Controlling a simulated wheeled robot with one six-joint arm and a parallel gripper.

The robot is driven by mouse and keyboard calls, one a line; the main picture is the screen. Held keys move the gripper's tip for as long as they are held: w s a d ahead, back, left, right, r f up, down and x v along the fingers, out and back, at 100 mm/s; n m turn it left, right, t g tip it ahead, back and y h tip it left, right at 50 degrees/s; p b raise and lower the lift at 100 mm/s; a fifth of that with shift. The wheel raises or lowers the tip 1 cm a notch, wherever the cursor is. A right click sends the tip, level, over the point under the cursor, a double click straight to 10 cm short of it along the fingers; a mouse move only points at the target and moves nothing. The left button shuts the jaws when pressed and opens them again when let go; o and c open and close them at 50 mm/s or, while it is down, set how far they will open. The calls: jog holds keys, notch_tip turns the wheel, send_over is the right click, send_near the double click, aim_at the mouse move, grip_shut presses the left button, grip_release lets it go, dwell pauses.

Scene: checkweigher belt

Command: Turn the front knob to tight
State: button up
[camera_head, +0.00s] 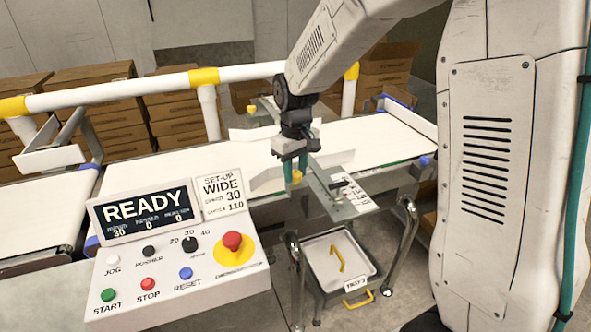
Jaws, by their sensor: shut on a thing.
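The front knob (297,177) is yellow and small, at the near edge of the white belt (225,165). My gripper (293,170) points down from above and is shut on it. The fingers hide much of the knob, so I cannot tell how far it is turned. A second yellow knob (251,109) stands at the far side of the belt, apart from my gripper.
A control panel (175,270) with a READY screen (146,212), buttons and a red emergency stop (232,241) stands at the front left. A white rail (150,90) runs behind the belt. A grey bin (340,262) sits below. Stacked cartons (180,115) fill the back.

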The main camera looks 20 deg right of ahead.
aim_at(296, 173)
jog(key=m, duration=0.6)
jog(key=shift+m, duration=0.3)
jog(key=m, duration=0.6)
jog(key=shift+w, duration=0.1)
dwell(0.3)
jog(key=o, duration=1)
jog(key=shift+c, duration=0.2)
notch_tip(296, 173, up, 8)
jog(key=shift+f, duration=0.1)
